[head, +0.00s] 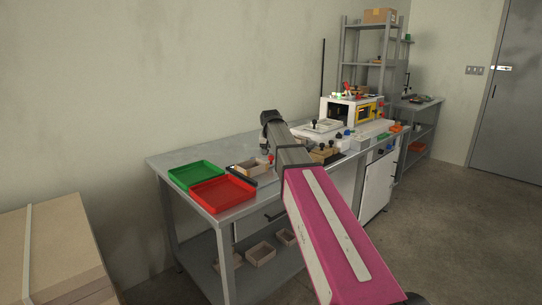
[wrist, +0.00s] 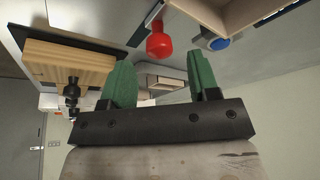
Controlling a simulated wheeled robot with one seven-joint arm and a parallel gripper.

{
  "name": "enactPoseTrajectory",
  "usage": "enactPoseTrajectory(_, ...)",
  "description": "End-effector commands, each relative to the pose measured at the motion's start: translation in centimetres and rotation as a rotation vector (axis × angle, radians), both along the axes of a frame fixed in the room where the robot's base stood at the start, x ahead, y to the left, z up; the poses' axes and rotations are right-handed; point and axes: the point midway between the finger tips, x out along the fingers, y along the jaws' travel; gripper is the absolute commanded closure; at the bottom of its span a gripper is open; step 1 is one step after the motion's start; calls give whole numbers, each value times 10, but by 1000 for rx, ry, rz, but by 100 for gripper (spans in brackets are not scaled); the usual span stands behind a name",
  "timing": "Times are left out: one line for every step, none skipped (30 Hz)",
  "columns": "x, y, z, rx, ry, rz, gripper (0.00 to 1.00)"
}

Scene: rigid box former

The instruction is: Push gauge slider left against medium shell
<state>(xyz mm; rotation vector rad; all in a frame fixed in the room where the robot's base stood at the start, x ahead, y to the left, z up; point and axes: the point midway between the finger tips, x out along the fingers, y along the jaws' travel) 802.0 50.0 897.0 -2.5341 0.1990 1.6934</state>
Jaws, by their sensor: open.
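A red round knob (wrist: 160,42), which looks like the gauge slider's handle, shows in the wrist view beyond and between my fingertips. It also shows in the head view (head: 270,158), beside an open wooden shell (head: 246,168) on the bench. In the wrist view a corner of a wooden shell (wrist: 245,14) is at the top right, near the knob. My gripper (wrist: 160,80) has green fingers, spread apart with nothing between them. The fingers look apart from the knob. In the head view my arm hides part of the gauge.
A green tray (head: 197,174) and a red tray (head: 222,194) lie at the bench's left end. A white machine (head: 350,110) stands farther right.

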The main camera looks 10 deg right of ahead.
Motion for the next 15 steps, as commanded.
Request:
enactPoseTrajectory(-4,1,9,0,-2,0,45)
enactPoseTrajectory(-6,1,15,0,-3,0,45)
enactPoseTrajectory(-9,1,22,0,-3,0,45)
enactPoseTrajectory(-12,2,26,0,-2,0,45)
enactPoseTrajectory(-14,2,31,0,-2,0,45)
enactPoseTrajectory(-16,2,38,1,-2,0,45)
enactPoseTrajectory(-18,3,43,1,-2,0,45)
enactPoseTrajectory(-20,3,47,0,-2,0,45)
enactPoseTrajectory(-22,3,52,0,-1,0,45)
enactPoseTrajectory(-23,4,56,0,-1,0,45)
enactPoseTrajectory(-25,4,59,0,-1,0,45)
enactPoseTrajectory(-26,4,63,0,-1,0,45)
enactPoseTrajectory(-27,4,66,0,-1,0,45)
enactPoseTrajectory(-28,4,68,0,0,0,45)
enactPoseTrajectory(-29,5,70,0,0,0,45)
